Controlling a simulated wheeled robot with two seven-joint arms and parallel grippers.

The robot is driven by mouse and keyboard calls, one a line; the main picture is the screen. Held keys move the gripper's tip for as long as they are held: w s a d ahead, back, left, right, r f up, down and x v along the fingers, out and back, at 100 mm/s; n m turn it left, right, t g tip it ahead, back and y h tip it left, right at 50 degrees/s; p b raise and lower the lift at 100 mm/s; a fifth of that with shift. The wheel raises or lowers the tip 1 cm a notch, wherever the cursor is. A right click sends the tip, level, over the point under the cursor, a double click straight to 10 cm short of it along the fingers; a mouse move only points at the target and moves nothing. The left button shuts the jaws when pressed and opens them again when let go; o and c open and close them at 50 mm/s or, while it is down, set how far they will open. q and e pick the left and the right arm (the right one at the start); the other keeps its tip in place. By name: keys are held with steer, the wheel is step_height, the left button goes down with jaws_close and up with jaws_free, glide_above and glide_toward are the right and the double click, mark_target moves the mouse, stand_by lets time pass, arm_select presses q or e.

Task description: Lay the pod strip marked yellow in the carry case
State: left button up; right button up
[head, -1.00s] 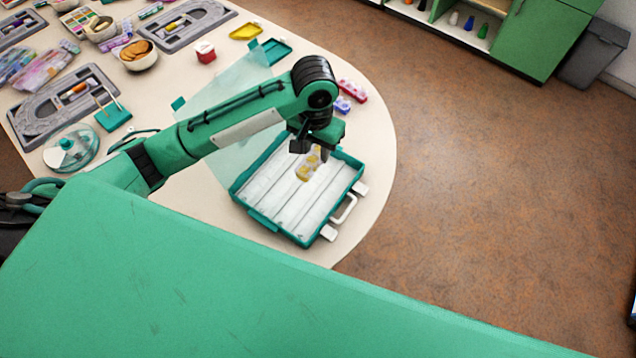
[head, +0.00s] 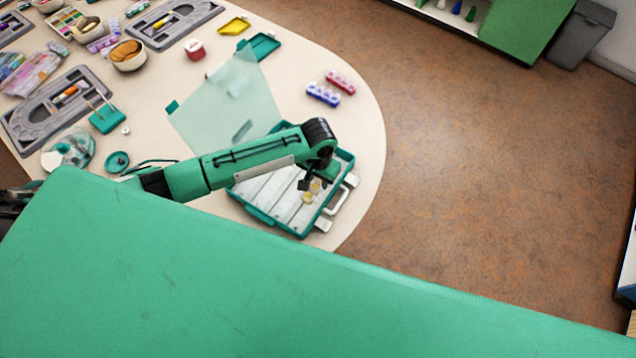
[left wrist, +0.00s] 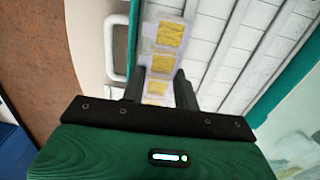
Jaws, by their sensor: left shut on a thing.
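My left gripper (head: 312,186) is shut on the yellow-marked pod strip (head: 309,196) and holds it over the right part of the open carry case (head: 270,218). In the left wrist view the strip (left wrist: 169,34), clear with yellow squares, sticks out between the fingers (left wrist: 156,90). It lies close along the case's white handle side. I cannot tell whether the strip touches the case floor. The case has white lengthwise channels (left wrist: 228,50) and a teal rim; its clear lid (head: 235,100) stands open behind. My arm hides part of the case. My right gripper is not in view.
A red pod strip (head: 340,82) and a blue one (head: 323,95) lie on the table behind the case. Grey bead boards (head: 60,110), bowls (head: 128,56) and a teal tray (head: 262,45) stand farther left. The table's rounded right edge is near the case.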

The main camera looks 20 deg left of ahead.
mark_target(318, 181)
arm_select(q)
step_height(318, 181, down, 3)
steer(key=shift+f, duration=0.45)
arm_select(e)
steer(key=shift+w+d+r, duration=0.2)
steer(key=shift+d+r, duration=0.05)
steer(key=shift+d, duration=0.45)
arm_select(q)
steer(key=shift+f, duration=0.1)
steer(key=o, duration=0.7)
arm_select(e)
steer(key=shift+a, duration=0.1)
arm_select(q)
steer(key=shift+r, duration=0.5)
step_height(318, 181, up, 10)
steer(key=shift+r+b, duration=0.25)
steer(key=shift+b, duration=0.3)
steer(key=shift+r, duration=0.4)
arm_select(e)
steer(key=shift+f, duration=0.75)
